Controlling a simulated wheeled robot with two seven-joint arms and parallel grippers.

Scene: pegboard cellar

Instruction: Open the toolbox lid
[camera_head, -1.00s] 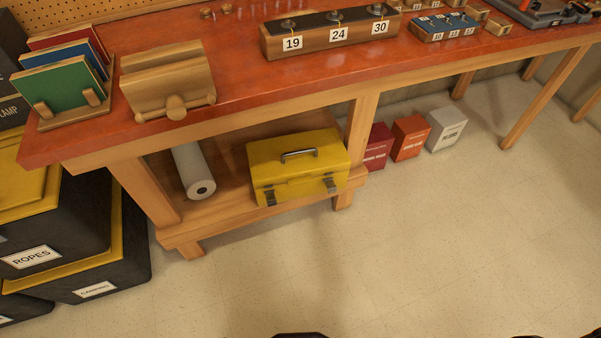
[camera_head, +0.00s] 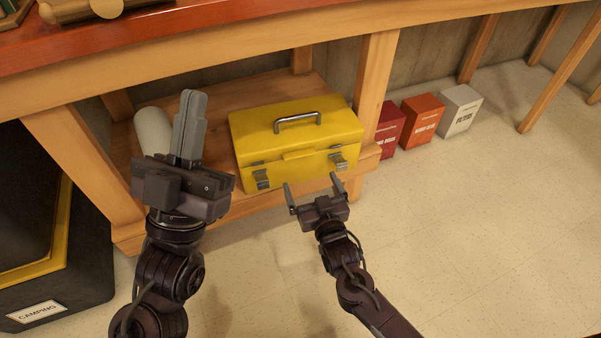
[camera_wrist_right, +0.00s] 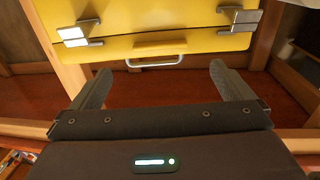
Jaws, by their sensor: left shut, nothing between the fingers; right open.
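The yellow toolbox (camera_head: 300,146) sits on the low wooden shelf under the workbench, its lid closed. A grey metal handle (camera_head: 298,121) is on top of the lid, and two grey latches (camera_head: 261,177) are on its front. My right gripper (camera_head: 313,186) is open and empty, just in front of the toolbox's lower front edge. In the right wrist view the toolbox (camera_wrist_right: 150,47) lies beyond my open fingers (camera_wrist_right: 158,82), apart from them. My left gripper (camera_head: 192,95) is shut and empty, pointing up left of the toolbox, partly hiding the white roll.
Red, orange and white boxes (camera_head: 459,109) stand on the floor further right. A black bin (camera_head: 60,250) is at lower left. Floor in front is clear.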

